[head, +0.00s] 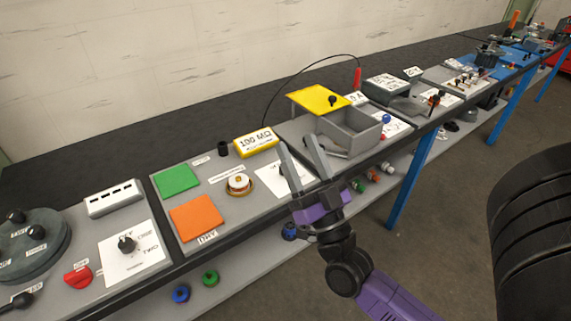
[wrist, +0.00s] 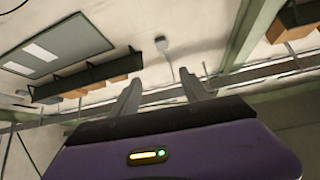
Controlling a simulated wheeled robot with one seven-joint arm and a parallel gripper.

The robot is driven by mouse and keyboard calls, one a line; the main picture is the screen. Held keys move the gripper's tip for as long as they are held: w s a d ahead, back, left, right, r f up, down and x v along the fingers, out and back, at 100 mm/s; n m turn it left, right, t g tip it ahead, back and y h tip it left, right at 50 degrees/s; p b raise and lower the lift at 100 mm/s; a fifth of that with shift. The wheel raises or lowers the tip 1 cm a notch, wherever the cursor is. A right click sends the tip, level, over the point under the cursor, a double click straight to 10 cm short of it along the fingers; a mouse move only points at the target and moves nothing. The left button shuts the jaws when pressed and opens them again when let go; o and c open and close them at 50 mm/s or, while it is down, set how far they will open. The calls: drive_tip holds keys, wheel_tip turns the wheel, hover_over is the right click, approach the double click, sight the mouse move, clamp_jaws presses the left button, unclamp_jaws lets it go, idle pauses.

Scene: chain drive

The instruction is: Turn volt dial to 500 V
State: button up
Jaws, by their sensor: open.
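My gripper (head: 295,142) is open and empty in the head view, its two grey fingers pointing up above the bench's front edge. In the wrist view the open fingers (wrist: 161,86) point toward the ceiling and nothing is between them. Behind the fingers is a white plate (head: 271,175) on the grey panel with the yellow 100 MΩ display (head: 256,142). My gripper hides part of this plate, and I cannot make out a dial or its setting there. Another white plate at the left carries a black knob (head: 127,244); its lettering is too small to read surely.
The panel also holds a green pad (head: 177,181), an orange pad (head: 196,218) and a round brass-and-white button (head: 239,184). A grey box (head: 350,133) with a raised yellow lid (head: 318,98) stands right of my gripper. A red knob (head: 77,276) is at the left.

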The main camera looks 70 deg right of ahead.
drive_tip(key=s+d+r+m+g+h, duration=0.25)
drive_tip(key=d+m+g, duration=0.35)
drive_tip(key=m+g, duration=0.3)
drive_tip(key=s+d+r+m+g+h, duration=0.1)
drive_tip(key=s+d+m+g+h, duration=0.25)
drive_tip(key=d+m+g, duration=0.5)
drive_tip(key=s+d+r+m+g+h, duration=0.25)
drive_tip(key=m+g, duration=0.45)
drive_tip(key=g, duration=0.4)
drive_tip(key=s+d+f+m+g+y, duration=0.6)
drive_tip(key=d+f+m+y, duration=0.25)
drive_tip(key=y, duration=0.25)
drive_tip(key=w+a+f+m+t+y, duration=0.1)
drive_tip(key=w+f+t+y, duration=0.6)
drive_tip(key=f, duration=0.3)
drive_tip(key=w+a+t+y, duration=0.2)
drive_tip(key=w, duration=0.4)
drive_tip(key=w+a+n+t+y, duration=0.1)
drive_tip(key=w+a+t+y, duration=0.1)
drive_tip(key=w, duration=0.4)
drive_tip(key=w+a+t+y, duration=0.2)
drive_tip(key=w, duration=0.4)
drive_tip(key=shift+a+f+n+t+b, duration=0.25)
drive_tip(key=shift+f+n+b, duration=0.1)
drive_tip(key=shift+n, duration=0.05)
drive_tip(key=shift+w+a, duration=0.1)
drive_tip(key=shift+w, duration=0.1)
wheel_tip(320, 180, down, 8)
drive_tip(key=shift+r+p, duration=0.25)
drive_tip(key=shift+p, duration=0.35)
